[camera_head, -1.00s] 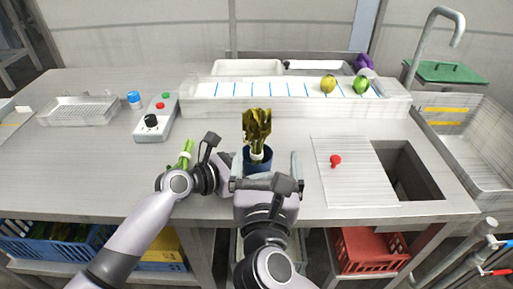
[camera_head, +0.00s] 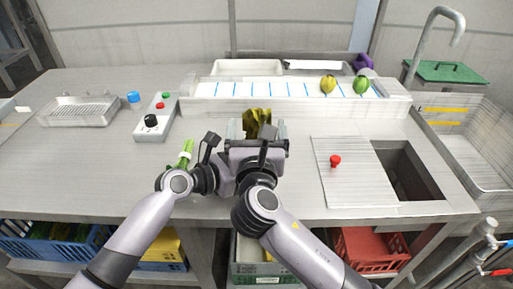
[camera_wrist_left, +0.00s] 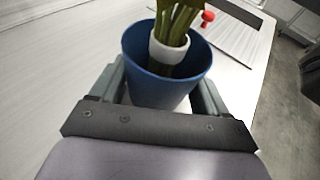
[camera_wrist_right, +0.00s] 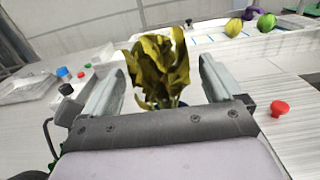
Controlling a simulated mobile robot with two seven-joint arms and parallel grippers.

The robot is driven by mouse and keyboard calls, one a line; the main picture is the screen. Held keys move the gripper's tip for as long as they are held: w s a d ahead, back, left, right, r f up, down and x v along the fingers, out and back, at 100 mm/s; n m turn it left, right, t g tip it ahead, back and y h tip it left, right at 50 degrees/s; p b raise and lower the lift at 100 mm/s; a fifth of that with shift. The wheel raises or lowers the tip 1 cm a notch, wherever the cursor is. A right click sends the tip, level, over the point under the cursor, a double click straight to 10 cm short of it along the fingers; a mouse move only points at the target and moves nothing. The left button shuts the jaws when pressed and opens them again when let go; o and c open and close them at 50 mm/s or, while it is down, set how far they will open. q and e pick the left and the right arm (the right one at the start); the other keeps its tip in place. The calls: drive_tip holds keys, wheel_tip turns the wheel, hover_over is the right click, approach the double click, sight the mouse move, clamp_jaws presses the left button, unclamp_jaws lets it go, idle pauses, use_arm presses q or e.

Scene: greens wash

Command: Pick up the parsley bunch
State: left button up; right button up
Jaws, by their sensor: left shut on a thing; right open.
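A yellow-green leafy bunch, apparently the parsley bunch (camera_head: 258,119), stands upright in a blue cup (camera_wrist_left: 150,84). Its stems and white band (camera_wrist_left: 169,50) show in the left wrist view, and its leaves (camera_wrist_right: 160,70) in the right wrist view. My left gripper (camera_wrist_left: 165,88) is shut on the cup, one finger on each side. My right gripper (camera_head: 258,135) is open, with its fingers (camera_wrist_right: 160,85) on either side of the leaves. In the head view my right gripper hides the cup and stems.
A green stalk bunch (camera_head: 186,150) lies beside my left wrist. A control box (camera_head: 154,120) with a black knob stands left. A red knob (camera_head: 335,160) sits on the ribbed board by the sink opening. Yellow and green round vegetables (camera_head: 328,84) lie at the back right.

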drive_tip(key=shift+w, duration=0.75)
drive_tip(key=c, duration=1.4)
use_arm(q)
drive_tip(key=shift+r, duration=0.1)
use_arm(e)
drive_tip(key=shift+o, duration=0.2)
wheel_tip(320, 180, up, 10)
drive_tip(key=shift+f, duration=0.1)
use_arm(q)
drive_tip(key=shift+r+p, duration=1.25)
drive_tip(key=shift+p, duration=0.05)
use_arm(e)
drive_tip(key=shift+r, duration=1.45)
